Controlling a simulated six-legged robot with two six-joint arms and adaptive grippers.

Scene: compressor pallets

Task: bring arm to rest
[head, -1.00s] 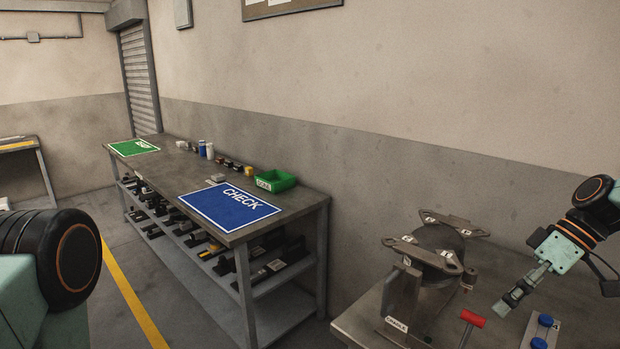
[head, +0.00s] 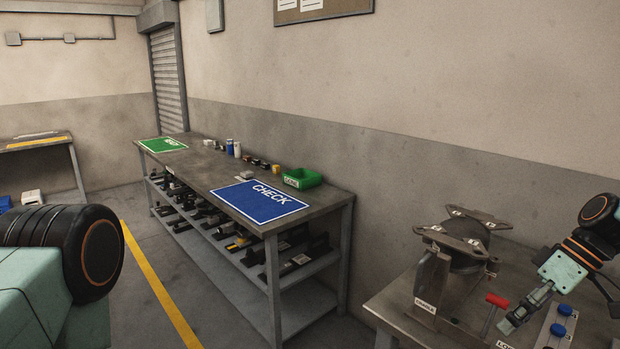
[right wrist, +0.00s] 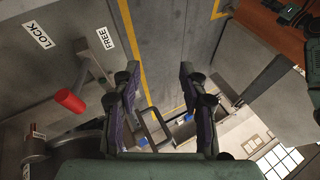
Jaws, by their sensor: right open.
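My right gripper (head: 520,315) is at the right of the head view, above the near workbench (head: 388,300). In the right wrist view its two fingers (right wrist: 165,105) stand apart with nothing between them. A red-handled lever (head: 497,300) stands beside it; in the right wrist view the red handle (right wrist: 69,100) lies left of the fingers, not touching them. A metal fixture holding a dark round part (head: 465,245) stands on the same bench. At the left, a part of my left arm shows, but its gripper is out of view.
A long bench (head: 215,172) by the wall carries a blue CHECK mat (head: 258,202), a green mat (head: 163,145) and a green bin (head: 302,179). Dark parts fill its shelf. Blue knobs (head: 558,330) sit close to my right gripper. Floor with a yellow line (head: 160,285) is clear.

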